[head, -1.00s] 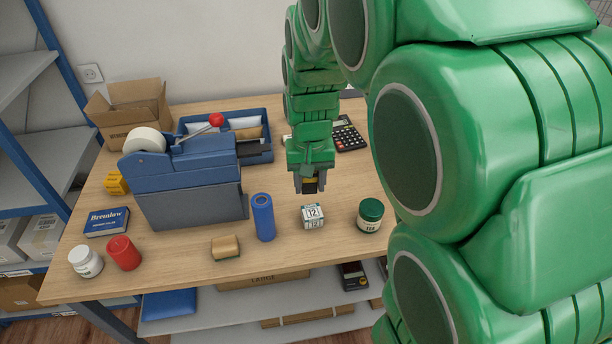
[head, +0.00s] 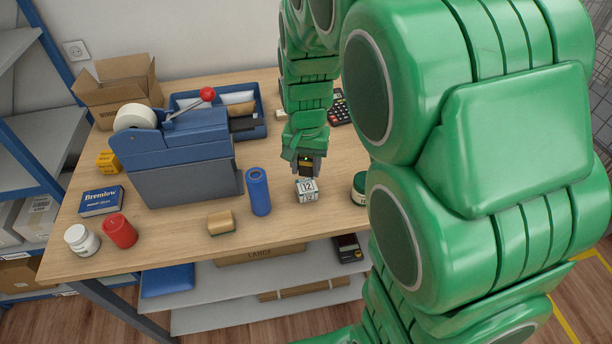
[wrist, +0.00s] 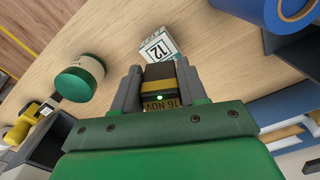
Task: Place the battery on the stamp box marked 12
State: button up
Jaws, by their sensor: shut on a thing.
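The stamp box marked 12 (head: 306,191) is a small white cube with green edging, standing on the wooden counter. It also shows in the wrist view (wrist: 158,45), just beyond the fingertips. My gripper (head: 306,170) is shut on the battery (wrist: 160,76), a dark block with a yellow-gold band. The gripper holds it close to the box, just above and behind it in the head view. The held battery partly covers the box in the wrist view. I cannot tell whether the two touch.
A blue cylinder (head: 258,191) stands left of the box and a green-lidded jar (head: 359,188) stands right, partly hidden by my arm. A tan block (head: 220,222) lies nearer the front edge. The blue tape dispenser (head: 178,160) stands behind. The counter front between them is clear.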

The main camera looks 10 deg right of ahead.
aim_at(306, 176)
jog(key=shift+f, duration=1.95)
jog(key=shift+f, duration=0.15)
jog(key=o, duration=1.1)
notch_tip(306, 176, up, 12)
jog(key=shift+r, duration=0.15)
